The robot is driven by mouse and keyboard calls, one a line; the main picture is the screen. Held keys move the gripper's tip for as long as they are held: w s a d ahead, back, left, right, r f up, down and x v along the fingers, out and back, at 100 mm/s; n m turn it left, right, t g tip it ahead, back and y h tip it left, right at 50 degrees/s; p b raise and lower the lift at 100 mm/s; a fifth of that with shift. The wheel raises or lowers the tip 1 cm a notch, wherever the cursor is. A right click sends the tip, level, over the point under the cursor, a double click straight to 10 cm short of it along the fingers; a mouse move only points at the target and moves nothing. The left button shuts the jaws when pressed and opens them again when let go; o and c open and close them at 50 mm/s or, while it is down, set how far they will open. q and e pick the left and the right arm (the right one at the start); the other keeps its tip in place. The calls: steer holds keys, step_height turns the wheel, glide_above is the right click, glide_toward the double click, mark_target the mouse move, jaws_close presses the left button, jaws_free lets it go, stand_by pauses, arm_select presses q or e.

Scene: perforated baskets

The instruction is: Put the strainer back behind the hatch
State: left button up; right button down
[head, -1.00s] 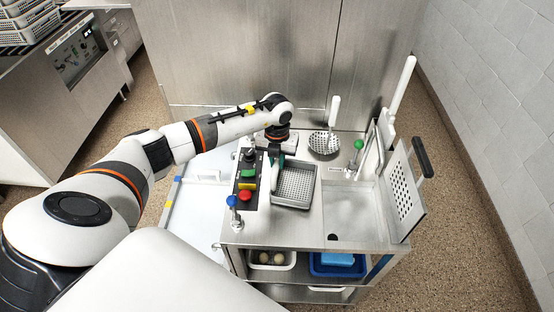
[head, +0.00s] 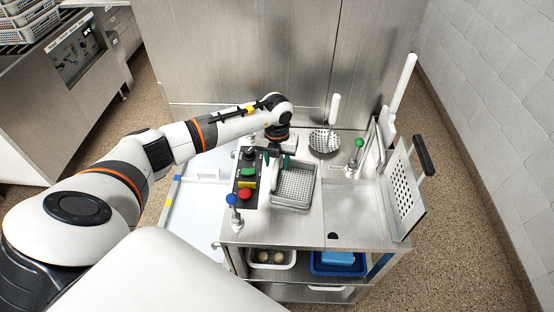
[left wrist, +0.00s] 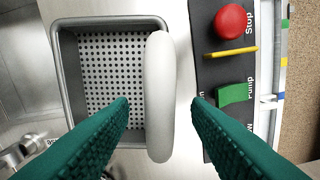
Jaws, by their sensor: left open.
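The strainer appears to be the grey rectangular basket (head: 296,186) with a perforated floor, on the steel counter just right of the control panel. In the left wrist view the basket (left wrist: 108,80) has a pale rounded handle bar (left wrist: 159,85) along one side. My left gripper (head: 278,159) is open over that side. In the left wrist view its green fingers (left wrist: 160,103) stand apart on either side of the bar; contact cannot be told. A perforated plate with a black handle (head: 404,190), possibly the hatch, stands tilted at the right of the sink. My right gripper is not in view.
The control panel (head: 248,178) with coloured knobs is close beside the left gripper. A round skimmer (head: 325,141) lies behind the basket. A green-knobbed tap (head: 358,146) stands by the empty sink (head: 350,212). Bins sit on the shelf below.

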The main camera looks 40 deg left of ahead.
arm_select(q)
step_height(320, 180, up, 12)
steer(key=b, duration=0.3)
steer(key=shift+f, duration=0.1)
stand_by(0.6)
